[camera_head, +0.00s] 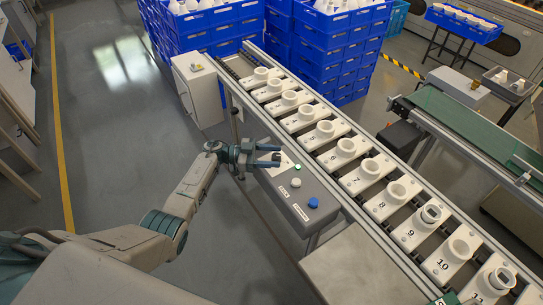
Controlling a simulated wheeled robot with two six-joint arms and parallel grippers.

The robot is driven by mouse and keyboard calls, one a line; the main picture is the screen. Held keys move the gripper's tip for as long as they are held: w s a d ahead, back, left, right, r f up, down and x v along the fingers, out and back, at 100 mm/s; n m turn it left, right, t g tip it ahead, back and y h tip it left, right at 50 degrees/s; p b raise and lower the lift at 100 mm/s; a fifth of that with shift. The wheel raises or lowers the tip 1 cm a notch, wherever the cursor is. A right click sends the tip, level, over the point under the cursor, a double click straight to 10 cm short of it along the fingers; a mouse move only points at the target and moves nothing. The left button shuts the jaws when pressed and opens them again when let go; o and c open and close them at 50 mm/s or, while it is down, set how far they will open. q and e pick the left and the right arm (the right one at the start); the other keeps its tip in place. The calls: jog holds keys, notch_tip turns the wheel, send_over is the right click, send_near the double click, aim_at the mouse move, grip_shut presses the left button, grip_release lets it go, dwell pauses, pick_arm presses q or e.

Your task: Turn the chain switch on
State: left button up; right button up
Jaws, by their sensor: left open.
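My left gripper (277,156) is open at the far end of a grey control box (290,205) beside the chain conveyor. Its two dark fingers point right, over the box's light top plate (286,165). A small dark shape shows by the fingertips; I cannot tell whether it is a switch or part of the gripper, nor whether they touch. On the box, nearer to me, are a small green button or lamp (297,167), a pale round knob (295,183) and a blue knob (313,203). The labels are too small to read. My right gripper is not in view.
The chain conveyor (318,178) runs diagonally past the box, carrying numbered white holders with round sockets (346,148). Blue crates (205,35) are stacked at the back. A pale cabinet (197,88) stands beyond my gripper. The floor left of my arm is clear.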

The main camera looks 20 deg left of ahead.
pick_arm(q)
jog(key=shift+a, duration=0.1)
jog(key=shift+s+a, duration=0.1)
jog(key=shift+a, duration=0.2)
jog(key=b+v, duration=0.3)
jog(key=v, duration=0.7)
